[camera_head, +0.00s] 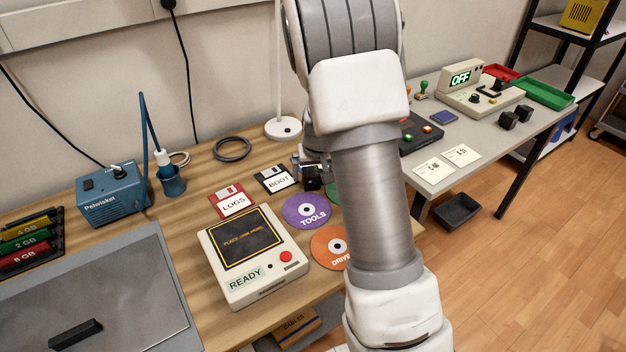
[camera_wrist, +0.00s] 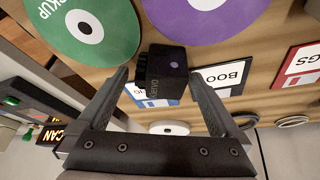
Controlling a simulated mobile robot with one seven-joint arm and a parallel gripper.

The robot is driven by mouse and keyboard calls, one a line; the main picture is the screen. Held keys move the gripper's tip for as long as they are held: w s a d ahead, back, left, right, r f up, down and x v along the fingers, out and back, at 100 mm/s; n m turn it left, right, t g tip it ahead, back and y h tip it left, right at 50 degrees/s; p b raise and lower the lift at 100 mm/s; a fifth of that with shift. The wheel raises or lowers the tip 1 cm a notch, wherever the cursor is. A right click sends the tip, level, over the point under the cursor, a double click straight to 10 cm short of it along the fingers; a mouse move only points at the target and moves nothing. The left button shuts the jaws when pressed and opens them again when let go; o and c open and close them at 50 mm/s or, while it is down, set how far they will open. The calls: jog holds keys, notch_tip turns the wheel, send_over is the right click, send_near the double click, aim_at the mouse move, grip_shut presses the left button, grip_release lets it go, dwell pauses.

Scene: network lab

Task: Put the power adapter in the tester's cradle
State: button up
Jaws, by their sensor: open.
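A black cube-shaped power adapter (camera_head: 312,183) stands on the wooden table near the boot floppy, partly hidden by my arm. In the wrist view the black adapter (camera_wrist: 167,70) is between the fingers of my gripper (camera_wrist: 160,77), with pale lettering on one side. The fingers are open, one on each side of it, and I cannot tell whether either touches it. My gripper in the head view (camera_head: 311,164) is mostly hidden behind my arm. The beige tester (camera_head: 468,98) with a lit OFF display stands on the right-hand table. Its cradle (camera_head: 489,91) looks empty.
A purple disc (camera_head: 296,218), a BOOT floppy (camera_head: 273,184) and a green disc (camera_wrist: 72,28) lie around the adapter. A dark scanner box (camera_head: 409,147) and a lamp base (camera_head: 283,128) stand nearby.

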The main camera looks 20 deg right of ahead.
grip_shut()
dwell(0.4)
jog(key=shift+r, duration=0.15)
